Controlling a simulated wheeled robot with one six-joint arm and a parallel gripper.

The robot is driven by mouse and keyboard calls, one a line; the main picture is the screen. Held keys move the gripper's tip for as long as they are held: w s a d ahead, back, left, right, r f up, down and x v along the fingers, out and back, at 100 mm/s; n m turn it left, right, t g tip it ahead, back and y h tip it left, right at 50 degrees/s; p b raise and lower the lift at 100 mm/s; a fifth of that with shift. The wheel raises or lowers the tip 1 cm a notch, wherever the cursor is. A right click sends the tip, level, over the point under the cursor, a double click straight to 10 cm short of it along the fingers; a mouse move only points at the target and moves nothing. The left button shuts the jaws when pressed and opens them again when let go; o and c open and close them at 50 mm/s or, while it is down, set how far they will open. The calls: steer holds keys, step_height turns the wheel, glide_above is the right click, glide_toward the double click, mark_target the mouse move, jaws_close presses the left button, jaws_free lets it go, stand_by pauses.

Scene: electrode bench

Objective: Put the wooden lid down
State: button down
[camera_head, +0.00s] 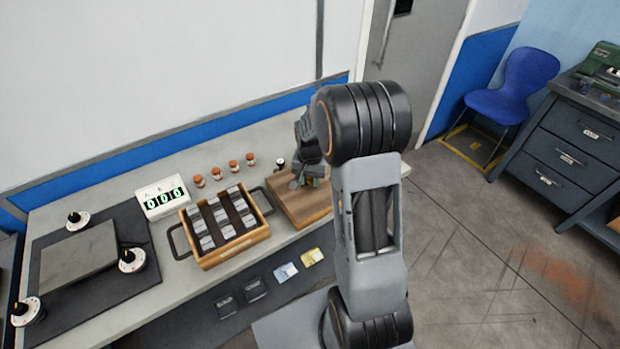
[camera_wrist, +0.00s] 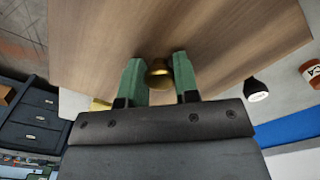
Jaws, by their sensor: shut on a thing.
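The wooden lid (camera_head: 290,205) is a flat brown board at the right part of the bench, right of the wooden box. In the wrist view the lid (camera_wrist: 215,35) fills most of the picture, with a brass knob (camera_wrist: 158,73) on it. My gripper (camera_wrist: 158,78) has its green fingers on either side of the knob and is shut on it. In the head view my gripper (camera_head: 309,181) is over the lid, partly hidden by my arm. The lid's right part is hidden too. I cannot tell whether the lid touches the bench.
The open wooden box (camera_head: 237,255) holds several grey blocks and has dark handles. Several small orange-capped jars (camera_head: 216,173) and a digital display (camera_head: 162,198) stand behind it. A dark plate with dials (camera_head: 110,275) lies left. Small cards (camera_head: 286,271) lie by the front edge.

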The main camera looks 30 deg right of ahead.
mark_target(310, 178)
steer(key=c, duration=0.9)
jaws_free()
steer(key=shift+o, duration=0.2)
step_height(310, 178, up, 13)
steer(key=s+a+r+n+t, duration=0.1)
steer(key=s+a+n+t, duration=0.1)
steer(key=s, duration=0.6)
steer(key=s+a+r+n+t, duration=0.2)
steer(key=s+a+n, duration=0.3)
steer(key=s+a, duration=0.2)
steer(key=shift+s+a+n, duration=0.2)
steer(key=shift+s+n, duration=0.1)
steer(key=shift+s, duration=0.25)
